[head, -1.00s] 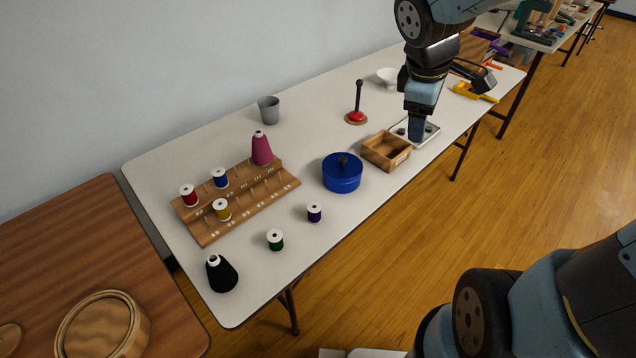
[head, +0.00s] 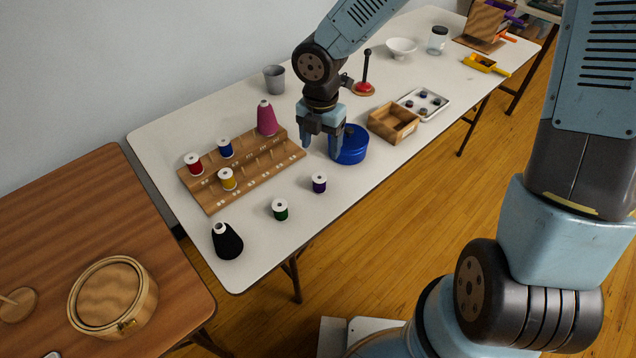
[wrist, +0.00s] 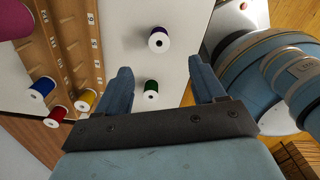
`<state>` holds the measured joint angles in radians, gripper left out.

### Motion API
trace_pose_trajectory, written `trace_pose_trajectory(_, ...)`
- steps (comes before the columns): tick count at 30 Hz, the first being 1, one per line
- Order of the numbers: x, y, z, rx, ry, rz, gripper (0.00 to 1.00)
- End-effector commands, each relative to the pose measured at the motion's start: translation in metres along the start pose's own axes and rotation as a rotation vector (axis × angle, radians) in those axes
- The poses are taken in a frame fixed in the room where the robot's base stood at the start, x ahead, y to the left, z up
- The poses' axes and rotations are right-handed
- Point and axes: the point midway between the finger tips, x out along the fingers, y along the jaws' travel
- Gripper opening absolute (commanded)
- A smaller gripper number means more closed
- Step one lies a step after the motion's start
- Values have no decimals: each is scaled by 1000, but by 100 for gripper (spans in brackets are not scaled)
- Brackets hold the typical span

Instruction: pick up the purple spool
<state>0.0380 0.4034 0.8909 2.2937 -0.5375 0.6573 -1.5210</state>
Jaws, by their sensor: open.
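The purple spool (head: 319,182) stands upright on the white table near its front edge, right of a green spool (head: 280,209). In the wrist view the purple spool (wrist: 159,40) shows beyond the fingertips, and the green spool (wrist: 151,88) shows between the fingers. My gripper (head: 320,152) is open and empty, pointing down. In the head view it is above the table, in front of the blue round pot (head: 351,146), higher than the purple spool and behind it. My gripper also shows in the wrist view (wrist: 157,72).
A wooden spool rack (head: 255,179) holds red, blue and yellow spools, with a magenta cone (head: 266,118) at its back. A black cone (head: 227,241) stands at the near left. A wooden box (head: 393,123) and a white tray (head: 436,102) lie to the right.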

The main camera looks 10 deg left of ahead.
Motion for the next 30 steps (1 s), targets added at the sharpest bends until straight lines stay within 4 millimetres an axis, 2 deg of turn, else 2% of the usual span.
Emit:
trace_pose_trajectory(5, 13, 3, -4, -30, 10, 2, 69)
trace_pose_trajectory(18, 77, 3, -4, -26, 9, 2, 69)
trace_pose_trajectory(26, 90, 3, -4, -25, 8, 3, 69)
trace_pose_trajectory(30, 105, 3, -3, -27, 9, 1, 69)
